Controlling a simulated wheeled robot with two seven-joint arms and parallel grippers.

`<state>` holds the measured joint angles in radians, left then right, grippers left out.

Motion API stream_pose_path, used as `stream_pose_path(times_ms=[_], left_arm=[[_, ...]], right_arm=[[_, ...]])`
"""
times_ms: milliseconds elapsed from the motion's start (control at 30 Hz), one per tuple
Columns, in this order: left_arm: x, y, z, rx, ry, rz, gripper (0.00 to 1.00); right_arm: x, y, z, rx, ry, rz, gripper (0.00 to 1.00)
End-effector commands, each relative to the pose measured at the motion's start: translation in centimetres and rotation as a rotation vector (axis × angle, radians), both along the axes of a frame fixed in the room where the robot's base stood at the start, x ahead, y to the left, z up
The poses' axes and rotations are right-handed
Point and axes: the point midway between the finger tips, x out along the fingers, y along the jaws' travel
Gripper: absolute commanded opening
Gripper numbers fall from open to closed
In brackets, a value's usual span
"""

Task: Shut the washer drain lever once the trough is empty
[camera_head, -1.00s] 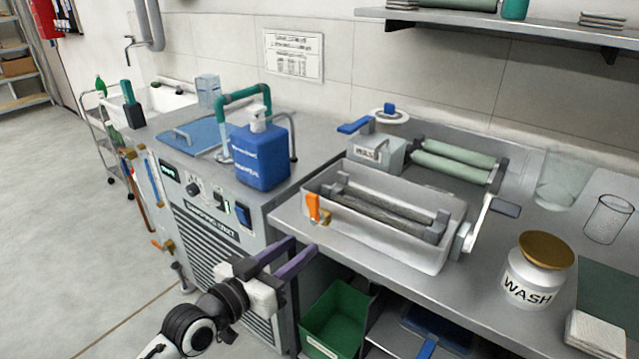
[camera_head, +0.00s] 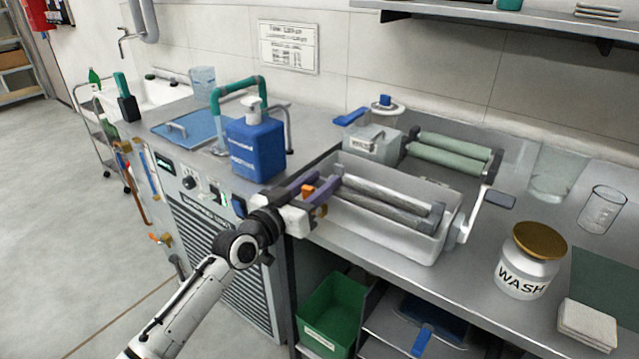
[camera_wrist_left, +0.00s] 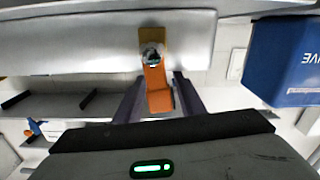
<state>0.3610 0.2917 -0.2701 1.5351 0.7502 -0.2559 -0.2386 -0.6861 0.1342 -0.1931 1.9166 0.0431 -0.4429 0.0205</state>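The orange drain lever (camera_head: 307,190) is at the left end of the grey washer trough (camera_head: 385,240). In the left wrist view the lever (camera_wrist_left: 158,92) hangs from a pivot on a brass-coloured plate (camera_wrist_left: 152,42). My left gripper (camera_head: 318,192) is at the lever. In the left wrist view the fingers of my left gripper (camera_wrist_left: 159,84) are apart, with the lever between them and a gap on each side. Grey rollers (camera_head: 385,200) lie in the trough; I cannot tell whether liquid is in it. My right gripper is not in view.
A blue jug (camera_head: 255,150) stands left of the trough, and it shows at right in the left wrist view (camera_wrist_left: 285,60). A crank handle (camera_head: 490,200) sticks out at the trough's right end. A WASH jar (camera_head: 527,265) stands further right. A green bin (camera_head: 335,310) is below.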

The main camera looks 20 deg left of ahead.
Motion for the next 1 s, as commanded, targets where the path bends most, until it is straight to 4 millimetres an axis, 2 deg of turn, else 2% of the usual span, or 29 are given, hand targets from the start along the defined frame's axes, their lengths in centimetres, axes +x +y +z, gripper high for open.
stream_pose_path(times_ms=[200,400,533,733,1000], left_arm=[[0.01,-0.02,-0.02,0.0,0.0,0.0,0.34],[-0.01,0.0,-0.02,0.0,0.0,0.0,0.01],[-0.03,-0.05,0.03,0.011,-0.003,0.0,0.0],[-0.23,-0.58,0.14,0.119,-0.042,0.0,0.0],[-0.28,-0.71,0.0,0.137,-0.05,0.0,0.0]], right_arm=[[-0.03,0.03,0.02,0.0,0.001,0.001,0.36],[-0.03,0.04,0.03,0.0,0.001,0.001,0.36],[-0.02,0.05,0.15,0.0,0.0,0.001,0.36],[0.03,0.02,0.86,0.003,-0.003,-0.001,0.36],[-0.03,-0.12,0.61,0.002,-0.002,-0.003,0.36]])
